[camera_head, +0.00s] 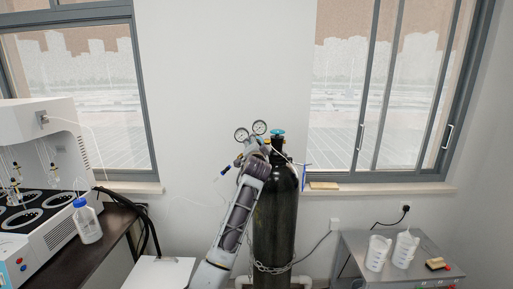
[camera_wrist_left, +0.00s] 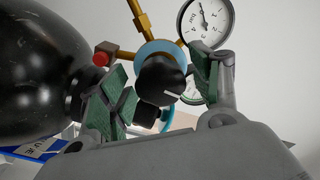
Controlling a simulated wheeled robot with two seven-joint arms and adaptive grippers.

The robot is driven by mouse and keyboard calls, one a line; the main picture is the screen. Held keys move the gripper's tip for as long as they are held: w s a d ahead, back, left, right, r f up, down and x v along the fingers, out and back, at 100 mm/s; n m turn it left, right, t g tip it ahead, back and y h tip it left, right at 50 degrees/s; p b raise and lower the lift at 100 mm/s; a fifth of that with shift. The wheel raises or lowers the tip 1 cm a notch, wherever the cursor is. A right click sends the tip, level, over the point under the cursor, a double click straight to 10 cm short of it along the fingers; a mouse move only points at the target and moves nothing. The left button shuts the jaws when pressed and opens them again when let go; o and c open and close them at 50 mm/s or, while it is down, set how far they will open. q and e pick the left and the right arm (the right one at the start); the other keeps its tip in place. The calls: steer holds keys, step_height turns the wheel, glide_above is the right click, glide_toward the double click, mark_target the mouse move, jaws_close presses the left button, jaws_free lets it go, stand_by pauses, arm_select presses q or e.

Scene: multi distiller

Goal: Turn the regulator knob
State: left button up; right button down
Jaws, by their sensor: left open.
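The regulator's black knob (camera_wrist_left: 162,76), with a white mark on it, sits in front of a light blue ring in the left wrist view. My left gripper (camera_wrist_left: 160,88) is open, with its green-padded fingers on either side of the knob. I see a gap on the right; contact on the left I cannot tell. A pressure gauge (camera_wrist_left: 206,22) is at the upper right, close to the right finger. In the head view, my left gripper (camera_head: 262,148) reaches the regulator below its two gauges (camera_head: 250,131), and the arm hides the knob. My right gripper is not in view.
The black gas cylinder (camera_head: 275,215) stands against the wall, with a chain around it and a teal valve wheel (camera_head: 278,133) on top. A distiller (camera_head: 45,180) and bottle (camera_head: 87,221) are at left. A metal table (camera_head: 400,268) with two white jugs is at right.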

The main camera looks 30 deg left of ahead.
arm_select(q)
steer(key=shift+s+d, duration=0.1)
steer(key=shift+d, duration=0.05)
steer(key=v, duration=1.1)
steer(key=shift+s, duration=0.35)
stand_by(0.7)
